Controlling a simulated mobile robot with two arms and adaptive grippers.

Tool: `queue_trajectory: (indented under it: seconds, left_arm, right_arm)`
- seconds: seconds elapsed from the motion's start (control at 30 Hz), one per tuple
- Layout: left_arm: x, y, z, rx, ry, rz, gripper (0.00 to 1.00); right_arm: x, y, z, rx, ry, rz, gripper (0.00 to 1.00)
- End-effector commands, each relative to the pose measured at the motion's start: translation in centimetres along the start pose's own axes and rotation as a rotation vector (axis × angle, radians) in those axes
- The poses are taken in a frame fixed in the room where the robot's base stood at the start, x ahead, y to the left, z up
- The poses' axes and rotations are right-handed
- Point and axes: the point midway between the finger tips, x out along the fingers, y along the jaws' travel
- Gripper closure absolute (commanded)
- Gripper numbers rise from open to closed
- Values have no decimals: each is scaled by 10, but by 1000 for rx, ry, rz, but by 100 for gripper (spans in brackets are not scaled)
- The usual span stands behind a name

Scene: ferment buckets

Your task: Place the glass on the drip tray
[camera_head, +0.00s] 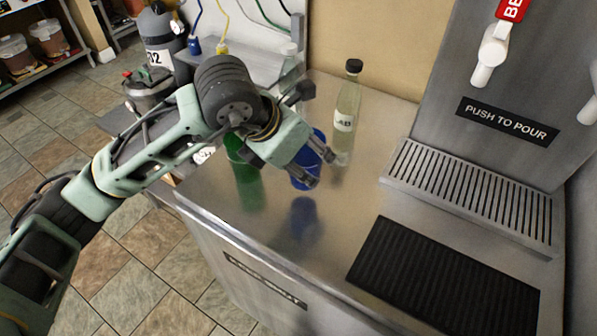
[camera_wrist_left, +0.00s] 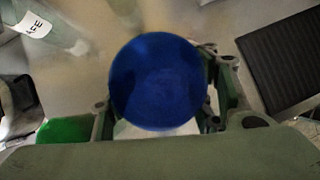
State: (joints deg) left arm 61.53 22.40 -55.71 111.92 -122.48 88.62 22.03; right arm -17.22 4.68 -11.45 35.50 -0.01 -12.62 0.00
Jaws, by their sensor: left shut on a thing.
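A blue glass (camera_head: 299,176) is held between the fingers of my left gripper (camera_head: 319,168), over the steel counter left of the drip tray. A blue reflection shows under it; a small gap suggests it is just off the counter, but I cannot be sure. In the left wrist view the blue glass (camera_wrist_left: 158,82) fills the middle, between the fingers. The drip tray (camera_head: 470,195) is a slotted metal grille under the tap at the right, apart from the glass and empty. My right gripper is not in view.
A green glass (camera_head: 237,150) stands left of the blue one, partly behind my arm. A clear labelled bottle (camera_head: 346,120) stands behind it. A black ribbed mat (camera_head: 445,280) lies in front of the drip tray. A white tap handle (camera_head: 491,52) hangs above. The counter between glass and tray is clear.

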Motion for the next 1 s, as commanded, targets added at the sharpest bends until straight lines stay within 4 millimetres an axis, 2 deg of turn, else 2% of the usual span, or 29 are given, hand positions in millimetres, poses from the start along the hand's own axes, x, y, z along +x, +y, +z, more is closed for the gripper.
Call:
queue_trajectory:
  seconds: [0.1,0.23,0.47,0.87,0.9,1.0]
  left_arm:
    - [3,9,-6,0,-2,-1,83]
    - [10,10,-12,2,-1,-2,83]
    - [36,10,-29,1,-2,-2,83]
    - [40,10,-31,2,-2,-1,83]
    - [39,10,-31,2,-1,-1,47]
    - [39,10,-31,2,0,-1,38]
  right_arm:
    - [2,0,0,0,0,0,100]
    - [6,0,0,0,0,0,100]
    - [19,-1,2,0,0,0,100]
    - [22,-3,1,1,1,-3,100]
    - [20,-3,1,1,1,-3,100]
    - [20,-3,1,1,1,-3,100]
